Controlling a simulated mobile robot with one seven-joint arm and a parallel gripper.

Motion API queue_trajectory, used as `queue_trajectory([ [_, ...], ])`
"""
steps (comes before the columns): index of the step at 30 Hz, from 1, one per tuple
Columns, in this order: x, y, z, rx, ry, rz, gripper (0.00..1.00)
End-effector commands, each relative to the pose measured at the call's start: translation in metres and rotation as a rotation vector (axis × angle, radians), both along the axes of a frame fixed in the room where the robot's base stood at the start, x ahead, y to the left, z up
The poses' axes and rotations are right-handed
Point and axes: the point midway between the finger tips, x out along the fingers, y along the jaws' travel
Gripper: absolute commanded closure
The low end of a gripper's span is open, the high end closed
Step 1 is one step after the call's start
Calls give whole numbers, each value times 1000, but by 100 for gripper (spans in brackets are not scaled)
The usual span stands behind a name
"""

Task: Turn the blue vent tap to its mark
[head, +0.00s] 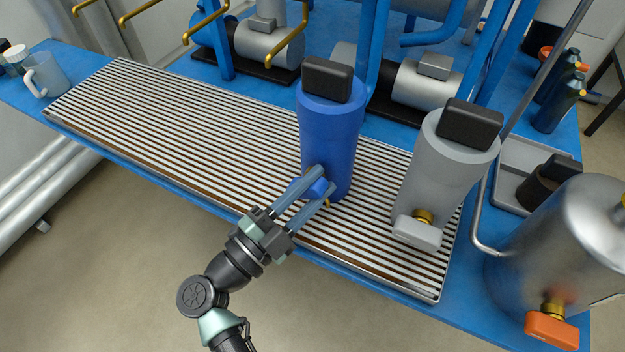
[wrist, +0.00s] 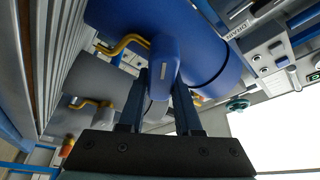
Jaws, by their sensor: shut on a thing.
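The blue vent tap (head: 317,188) is a small blue handle low on the front of a dark blue cylinder (head: 333,125) with a black cap. In the wrist view the handle (wrist: 165,62) runs lengthwise between my fingers, with a small pale label on it. My gripper (head: 325,182) is shut on this handle, reaching up from the lower left. The fingers hide part of the handle in the head view. The mark for the tap cannot be made out in either view.
A grey cylinder with a grey tap (head: 417,232) stands to the right on the slatted grate (head: 200,140). A steel tank with an orange tap (head: 551,329) is at the far right. A clear mug (head: 46,75) stands at the far left. The grate's left part is clear.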

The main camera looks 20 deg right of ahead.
Motion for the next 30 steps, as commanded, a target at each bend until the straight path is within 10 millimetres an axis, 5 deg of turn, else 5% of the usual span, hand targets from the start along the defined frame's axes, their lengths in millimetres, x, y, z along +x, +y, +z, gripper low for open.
queue_trajectory([
  [15, -2, 0, -8, 276, -346, 3, 100],
  [30, -3, -1, -12, 385, -487, 2, 100],
])
